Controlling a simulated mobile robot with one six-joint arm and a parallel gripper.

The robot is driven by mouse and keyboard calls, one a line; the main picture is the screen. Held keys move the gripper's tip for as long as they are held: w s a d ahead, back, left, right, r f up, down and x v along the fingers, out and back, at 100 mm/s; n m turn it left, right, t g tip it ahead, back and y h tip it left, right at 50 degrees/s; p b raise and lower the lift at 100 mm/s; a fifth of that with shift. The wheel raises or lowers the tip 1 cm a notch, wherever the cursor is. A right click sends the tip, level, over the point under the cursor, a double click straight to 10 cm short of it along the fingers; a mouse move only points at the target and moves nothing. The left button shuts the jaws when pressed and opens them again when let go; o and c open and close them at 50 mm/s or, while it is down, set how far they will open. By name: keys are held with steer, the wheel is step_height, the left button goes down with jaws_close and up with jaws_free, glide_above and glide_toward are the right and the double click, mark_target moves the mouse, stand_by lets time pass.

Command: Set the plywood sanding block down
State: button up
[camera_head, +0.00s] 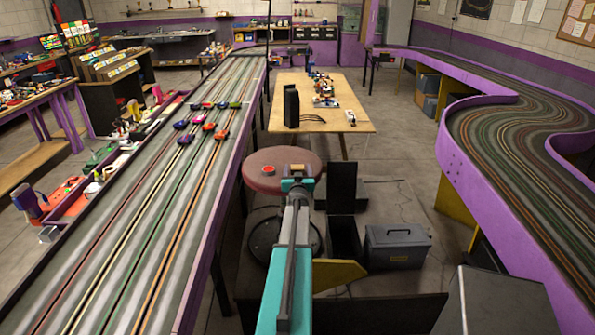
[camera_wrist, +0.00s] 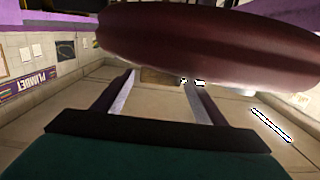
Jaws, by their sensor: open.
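The plywood sanding block (camera_head: 297,168) shows as a small tan-brown piece at the far end of my gripper (camera_head: 298,179), over the right part of the round red stool seat (camera_head: 262,182). In the wrist view, my gripper (camera_wrist: 160,82) has its two fingers apart, with a brown patch of the block (camera_wrist: 158,76) between the tips. The large dark red seat (camera_wrist: 210,35) fills the top of that view close to the fingers. Whether the block rests fully on the seat, or touches a finger, I cannot tell.
A small orange-red round thing (camera_head: 268,170) lies on the seat, left of the block. A wooden table (camera_head: 345,121) stands behind. A slot track (camera_head: 110,270) runs along the left, a curving purple-walled one (camera_head: 475,185) on the right. A grey toolbox (camera_head: 396,246) sits low right.

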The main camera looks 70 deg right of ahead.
mark_target(297, 169)
steer(key=shift+r+p, duration=0.1)
steer(key=shift+p, duration=0.25)
steer(key=shift+a, duration=0.2)
steer(key=shift+b+v, duration=1.55)
steer(key=shift+v, duration=0.85)
steer(key=b+v, duration=0.2)
steer(key=v, duration=0.6)
steer(key=shift+a, duration=0.35)
